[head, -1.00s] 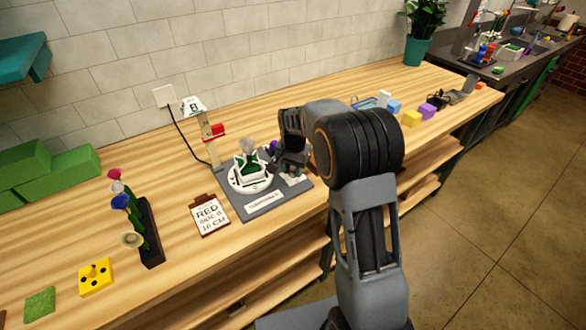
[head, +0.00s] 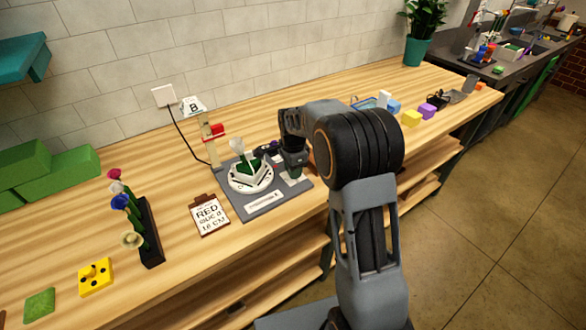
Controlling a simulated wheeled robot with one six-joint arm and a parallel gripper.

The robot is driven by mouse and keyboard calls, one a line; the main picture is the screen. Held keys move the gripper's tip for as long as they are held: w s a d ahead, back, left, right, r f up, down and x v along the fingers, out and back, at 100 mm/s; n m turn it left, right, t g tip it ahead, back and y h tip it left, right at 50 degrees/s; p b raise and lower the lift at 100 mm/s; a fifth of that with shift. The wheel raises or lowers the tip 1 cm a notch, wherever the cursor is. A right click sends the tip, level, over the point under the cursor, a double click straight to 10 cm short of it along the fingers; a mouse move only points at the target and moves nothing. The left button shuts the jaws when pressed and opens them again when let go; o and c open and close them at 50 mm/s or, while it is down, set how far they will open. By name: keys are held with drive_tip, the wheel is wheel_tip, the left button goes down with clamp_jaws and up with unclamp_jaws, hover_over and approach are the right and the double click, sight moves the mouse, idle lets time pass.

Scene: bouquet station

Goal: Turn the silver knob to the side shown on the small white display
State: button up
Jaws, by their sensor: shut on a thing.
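The small white display (head: 192,104) with a black letter B stands at the top of a post behind the grey board (head: 246,212). A round white turntable (head: 238,185) with a white and green holder (head: 251,170) sits on the board. My gripper (head: 293,174) is at the right side of the board, pointing down beside the turntable. It is shut on what seems to be the silver knob. The knob is hidden behind the gripper, so I cannot see which way it faces.
A card reading RED (head: 209,215) lies left of the board. A black rack with flowers (head: 151,232), a yellow block (head: 96,277) and a green square (head: 40,305) are further left. Several small blocks lie at the right rear. A dark cord (head: 183,138) runs from the wall socket.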

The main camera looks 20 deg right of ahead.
drive_tip(key=shift+m, duration=0.3)
idle(0.4)
drive_tip(key=o, duration=0.9)
wheel_tip(320, 180, up, 14)
drive_tip(key=shift+f, duration=0.1)
